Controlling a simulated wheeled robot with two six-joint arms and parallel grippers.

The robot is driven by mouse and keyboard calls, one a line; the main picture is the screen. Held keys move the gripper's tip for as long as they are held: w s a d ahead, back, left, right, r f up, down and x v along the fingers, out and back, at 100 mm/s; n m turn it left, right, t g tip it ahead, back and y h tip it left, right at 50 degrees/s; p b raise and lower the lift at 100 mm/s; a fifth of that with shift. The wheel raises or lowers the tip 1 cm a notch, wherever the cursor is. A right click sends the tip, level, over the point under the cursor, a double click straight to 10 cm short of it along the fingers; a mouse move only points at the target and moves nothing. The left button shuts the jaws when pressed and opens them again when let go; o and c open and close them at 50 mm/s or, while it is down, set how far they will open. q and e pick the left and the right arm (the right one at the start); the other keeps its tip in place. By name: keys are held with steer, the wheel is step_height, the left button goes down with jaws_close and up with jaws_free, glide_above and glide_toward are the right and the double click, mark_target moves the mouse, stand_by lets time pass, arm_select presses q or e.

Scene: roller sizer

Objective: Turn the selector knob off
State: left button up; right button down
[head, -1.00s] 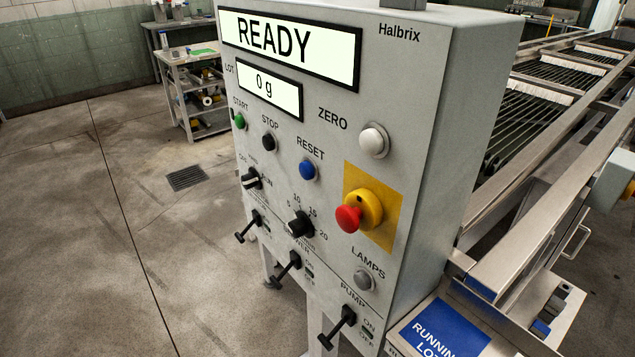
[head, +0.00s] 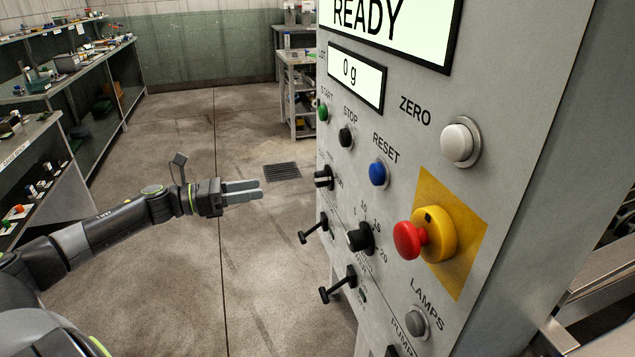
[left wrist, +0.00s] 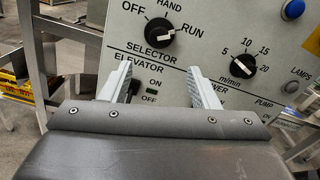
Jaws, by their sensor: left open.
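The selector knob (head: 323,177) is a black knob at the left edge of the grey control panel. In the left wrist view the knob (left wrist: 158,33) sits between the labels OFF, HAND and RUN, with its white mark on the right side, towards RUN. My left gripper (head: 258,190) is open and empty, level with the knob and to its left, apart from the panel. In the left wrist view its two fingers (left wrist: 160,70) are spread below the knob, which shows above the gap. My right gripper is not in view.
Below the selector are black T-shaped handles (head: 313,228) and a speed dial (head: 360,238) that stick out. A red emergency stop button (head: 408,240) and a blue RESET button (head: 378,173) are to the right. The floor left of the panel is clear.

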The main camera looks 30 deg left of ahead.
mark_target(315, 180)
arm_select(q)
steer(key=p+x, duration=0.3)
steer(key=x, duration=1.1)
steer(key=shift+w+d, duration=0.1)
steer(key=shift+w, duration=0.1)
steer(key=c, duration=1)
steer(key=shift+o, duration=0.2)
